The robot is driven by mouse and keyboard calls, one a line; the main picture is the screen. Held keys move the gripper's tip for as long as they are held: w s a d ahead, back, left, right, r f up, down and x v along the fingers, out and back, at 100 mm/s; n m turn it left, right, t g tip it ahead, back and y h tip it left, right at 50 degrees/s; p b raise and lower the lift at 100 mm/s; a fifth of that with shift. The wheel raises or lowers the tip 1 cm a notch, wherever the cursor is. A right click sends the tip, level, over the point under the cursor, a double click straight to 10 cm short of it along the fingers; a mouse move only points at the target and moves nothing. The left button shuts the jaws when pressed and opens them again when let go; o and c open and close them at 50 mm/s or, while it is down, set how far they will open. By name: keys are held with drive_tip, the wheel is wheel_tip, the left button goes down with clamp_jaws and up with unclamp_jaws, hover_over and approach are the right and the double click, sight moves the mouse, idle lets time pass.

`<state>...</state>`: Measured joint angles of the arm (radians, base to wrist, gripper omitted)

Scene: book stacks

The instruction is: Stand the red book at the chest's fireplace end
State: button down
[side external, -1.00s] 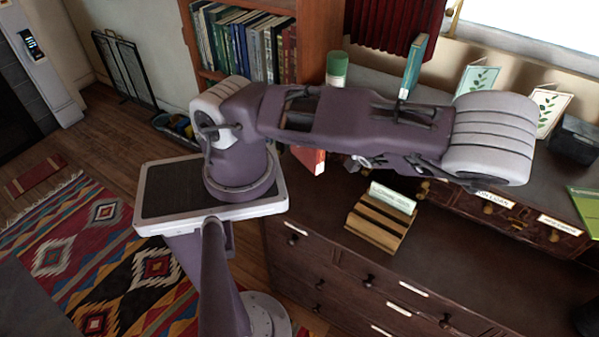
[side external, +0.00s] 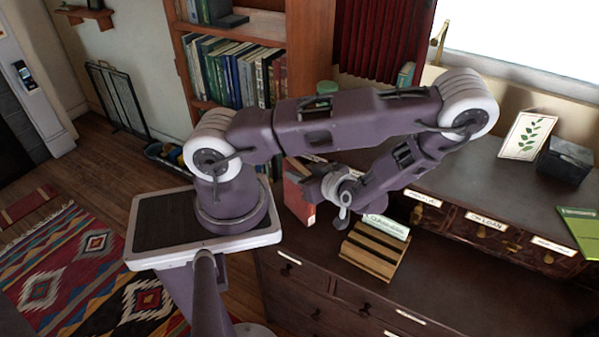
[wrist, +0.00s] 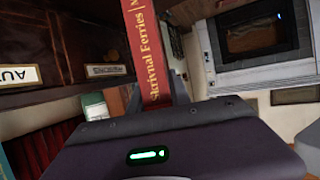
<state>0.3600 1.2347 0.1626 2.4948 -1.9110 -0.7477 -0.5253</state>
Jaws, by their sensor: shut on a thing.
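The red book (side external: 299,194) is upright near the left end of the chest (side external: 330,262), the end toward the fireplace. Its red cover and pale page edge show in the side view. I cannot tell whether the book's lower edge touches the chest top. My gripper and arm hide part of the book.
A slotted wooden stand (side external: 372,250) with a pale green card sits just right of the book. Labelled drawers (side external: 490,232) line the back of the chest. A bookcase (side external: 305,50) stands behind. The fireplace surround (side external: 38,80) is at the far left, across open floor.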

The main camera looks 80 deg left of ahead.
drive_tip(key=c, duration=1.2)
unclamp_jaws()
drive_tip(key=shift+f, duration=0.1)
